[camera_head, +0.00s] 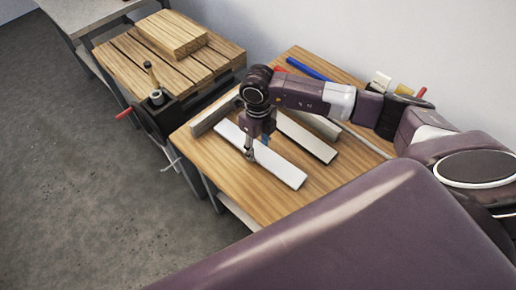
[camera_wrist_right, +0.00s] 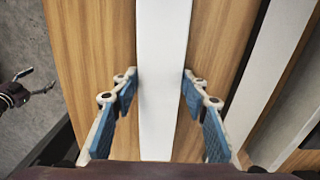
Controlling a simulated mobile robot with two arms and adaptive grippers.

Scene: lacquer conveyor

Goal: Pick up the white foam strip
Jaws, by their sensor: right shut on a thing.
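The white foam strip (camera_head: 283,169) lies lengthwise on the wooden table (camera_head: 225,165), near its front left part. My right gripper (camera_head: 250,150) reaches down over the strip from above, a little left of its middle in the head view. In the right wrist view the white strip (camera_wrist_right: 163,45) runs between the two blue-padded fingers of my right gripper (camera_wrist_right: 161,76). The fingertips press on its two long sides. I cannot tell whether the strip is clear of the tabletop.
A second pale strip (camera_head: 309,141) lies beside it, also seen in the wrist view (camera_wrist_right: 268,60). A grey bar (camera_head: 213,115) and a blue rod (camera_head: 308,68) are on the same table. A slatted bench (camera_head: 128,57) with wood on top and a vise stands at left.

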